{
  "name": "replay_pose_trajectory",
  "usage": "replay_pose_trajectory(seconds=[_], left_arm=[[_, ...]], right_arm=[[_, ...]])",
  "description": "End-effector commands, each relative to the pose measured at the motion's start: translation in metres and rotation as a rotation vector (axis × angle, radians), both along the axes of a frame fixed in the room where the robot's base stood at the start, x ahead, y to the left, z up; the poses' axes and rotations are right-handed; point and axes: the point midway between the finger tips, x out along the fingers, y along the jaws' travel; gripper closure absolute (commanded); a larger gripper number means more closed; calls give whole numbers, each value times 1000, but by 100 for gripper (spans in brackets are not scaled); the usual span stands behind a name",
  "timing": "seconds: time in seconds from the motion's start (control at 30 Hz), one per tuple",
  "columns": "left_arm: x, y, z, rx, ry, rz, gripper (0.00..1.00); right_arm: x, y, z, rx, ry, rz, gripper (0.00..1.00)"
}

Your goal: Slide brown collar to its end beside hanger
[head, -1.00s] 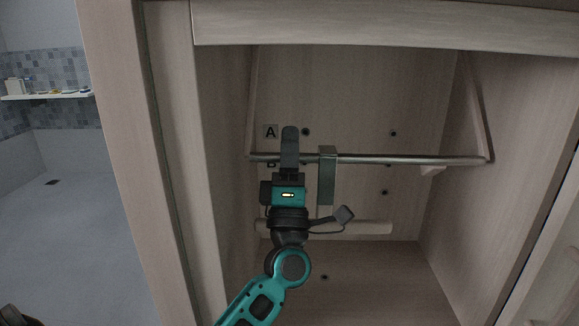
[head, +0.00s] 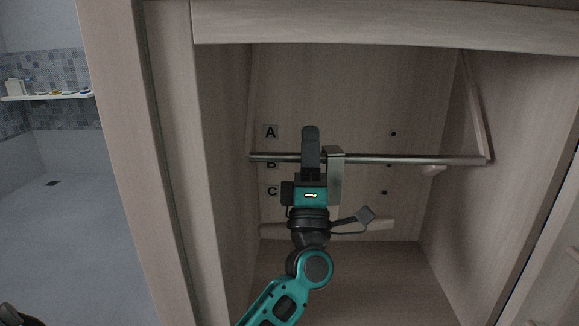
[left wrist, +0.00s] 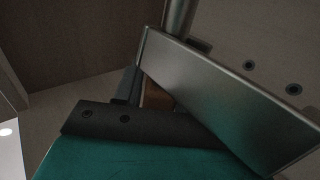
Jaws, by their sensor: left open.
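My left gripper (head: 310,147) is open and stands upright in front of the metal rail (head: 410,160) in the wardrobe. The hanger (head: 335,184), a grey metal strap with a pale wooden bar low down, hangs from the rail just right of the gripper. In the left wrist view the strap (left wrist: 225,100) crosses close in front of the dark finger (left wrist: 120,119). A small brown piece (left wrist: 157,97), perhaps the brown collar, shows between finger and strap, mostly hidden. In the head view I cannot make out the collar; the gripper covers that stretch of rail.
Plates lettered A (head: 271,131), B and C sit on the back panel left of the gripper. The rail right of the hanger is clear up to the right support (head: 474,105). The wardrobe's left side wall (head: 222,180) is close to my arm.

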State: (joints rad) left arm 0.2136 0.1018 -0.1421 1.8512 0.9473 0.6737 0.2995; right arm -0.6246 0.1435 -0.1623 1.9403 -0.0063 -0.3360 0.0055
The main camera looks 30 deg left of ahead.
Motion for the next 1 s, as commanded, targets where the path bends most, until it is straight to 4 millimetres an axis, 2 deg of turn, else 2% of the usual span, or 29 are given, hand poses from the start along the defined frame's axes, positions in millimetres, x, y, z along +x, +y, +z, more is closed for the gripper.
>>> replay_pose_trajectory(seconds=[0.03, 0.23, 0.57, 1.0], left_arm=[[0, 0, 0, 0, 0, 0, 55], [0, 0, 0, 0, 0, 0, 37], [0, 0, -1, 0, 0, 0, 37], [-28, -17, -39, -2, 1, -1, 37]], right_arm=[[0, 0, 0, 0, 0, 0, 35], [0, 0, 0, 0, 0, 0, 35], [0, 0, 0, 0, 0, 0, 35], [0, 1, -26, 1, 2, 0, 35]])
